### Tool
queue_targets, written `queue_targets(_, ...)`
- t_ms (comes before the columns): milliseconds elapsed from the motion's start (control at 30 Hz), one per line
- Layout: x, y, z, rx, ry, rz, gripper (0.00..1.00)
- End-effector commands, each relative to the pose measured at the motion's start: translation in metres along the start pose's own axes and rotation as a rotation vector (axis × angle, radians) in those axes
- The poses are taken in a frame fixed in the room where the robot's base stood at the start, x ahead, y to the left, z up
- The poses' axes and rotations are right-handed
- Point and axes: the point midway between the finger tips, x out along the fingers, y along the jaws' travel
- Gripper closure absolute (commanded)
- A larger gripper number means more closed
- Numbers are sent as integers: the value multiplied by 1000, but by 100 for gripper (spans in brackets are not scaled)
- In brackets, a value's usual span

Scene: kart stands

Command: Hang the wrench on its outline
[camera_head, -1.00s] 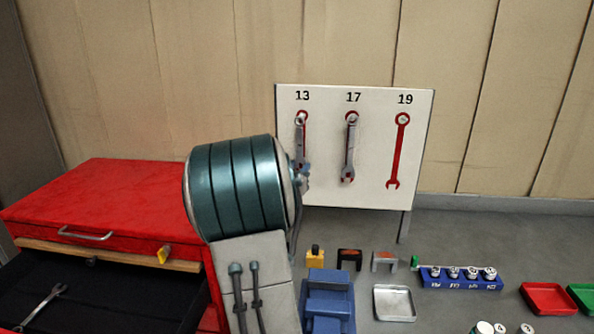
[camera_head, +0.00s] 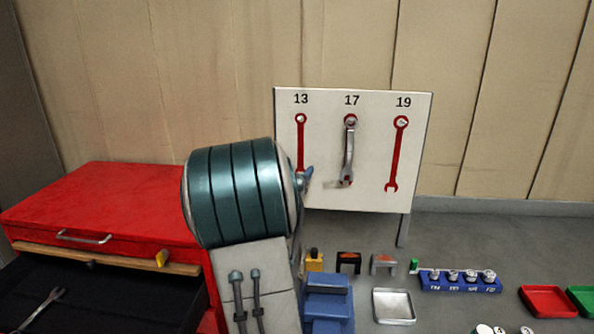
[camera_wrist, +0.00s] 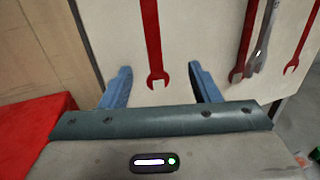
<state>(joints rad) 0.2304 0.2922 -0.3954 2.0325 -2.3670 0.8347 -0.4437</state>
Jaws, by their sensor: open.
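A white board (camera_head: 375,195) carries red wrench outlines marked 13, 17 and 19. The 13 outline (camera_head: 300,140) is bare, and it shows between my fingers in the wrist view (camera_wrist: 153,45). A silver wrench (camera_head: 349,150) hangs over the 17 outline; it also shows in the wrist view (camera_wrist: 265,42). A small grey shape by its lower end is unclear. The 19 outline (camera_head: 397,155) is bare. Another wrench (camera_head: 42,307) lies in the open drawer. My gripper (camera_wrist: 159,69) is open and empty in front of the 13 outline's lower end; my arm mostly hides it in the head view.
A red cabinet (camera_head: 120,195) with an open dark drawer (camera_head: 120,300) stands at the left. On the grey bench are a blue socket holder (camera_head: 460,284), a metal tray (camera_head: 393,307), and red (camera_head: 549,302) and green (camera_head: 582,298) trays. The bench right of the board is clear.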

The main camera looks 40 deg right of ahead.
Motion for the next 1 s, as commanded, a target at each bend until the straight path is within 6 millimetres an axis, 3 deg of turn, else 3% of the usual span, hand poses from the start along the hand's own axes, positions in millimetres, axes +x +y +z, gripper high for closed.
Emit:
queue_targets(600,-112,1,0,4,-2,3,44)
queue_targets(800,-128,0,1,2,-3,0,44)
queue_targets(1000,-131,0,1,0,-3,-1,44)
